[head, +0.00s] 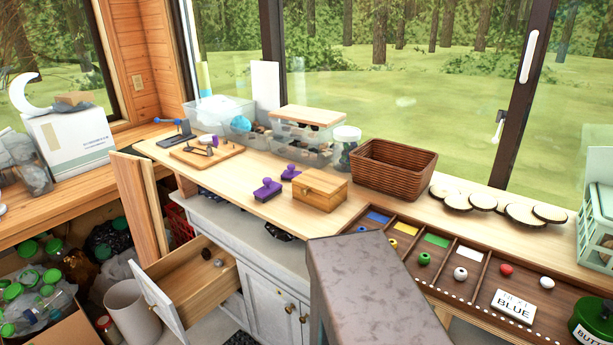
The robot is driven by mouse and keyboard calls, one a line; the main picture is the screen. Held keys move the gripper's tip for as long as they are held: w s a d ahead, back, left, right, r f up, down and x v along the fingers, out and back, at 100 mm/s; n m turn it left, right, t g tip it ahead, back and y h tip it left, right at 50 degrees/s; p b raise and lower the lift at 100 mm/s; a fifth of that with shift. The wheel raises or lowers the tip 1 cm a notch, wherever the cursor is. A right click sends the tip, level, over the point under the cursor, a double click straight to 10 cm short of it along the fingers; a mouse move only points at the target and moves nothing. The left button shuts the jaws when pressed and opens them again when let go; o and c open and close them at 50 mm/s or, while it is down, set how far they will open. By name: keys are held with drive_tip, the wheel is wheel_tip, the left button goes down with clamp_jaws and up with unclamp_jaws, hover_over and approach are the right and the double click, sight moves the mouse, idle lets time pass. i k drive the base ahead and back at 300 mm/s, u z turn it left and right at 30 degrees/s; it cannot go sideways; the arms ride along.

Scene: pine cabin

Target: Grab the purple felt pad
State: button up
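Two small purple objects lie on the pine counter (235,192), left of a small wooden box (320,188). The nearer purple object (267,190) has a flat base with a darker raised part on top. The farther purple object (291,172) looks alike and lies close to the box. Which of them is the felt pad, I cannot tell at this size. A small purple bit (214,140) also shows farther back by a wooden board. My gripper is not in view.
A brown woven basket (394,168) and clear bins (302,135) stand behind. A divided tray (470,262) with coloured pieces lies right. Below, a drawer (195,278) stands open. A grey slab-like shape (372,295) blocks the lower middle. Bare counter surrounds the nearer purple object.

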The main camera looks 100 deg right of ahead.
sight(289, 174)
drive_tip(key=z, duration=0.7)
drive_tip(key=i, duration=0.6)
drive_tip(key=u, duration=0.05)
drive_tip(key=k, duration=0.6)
drive_tip(key=z, duration=0.05)
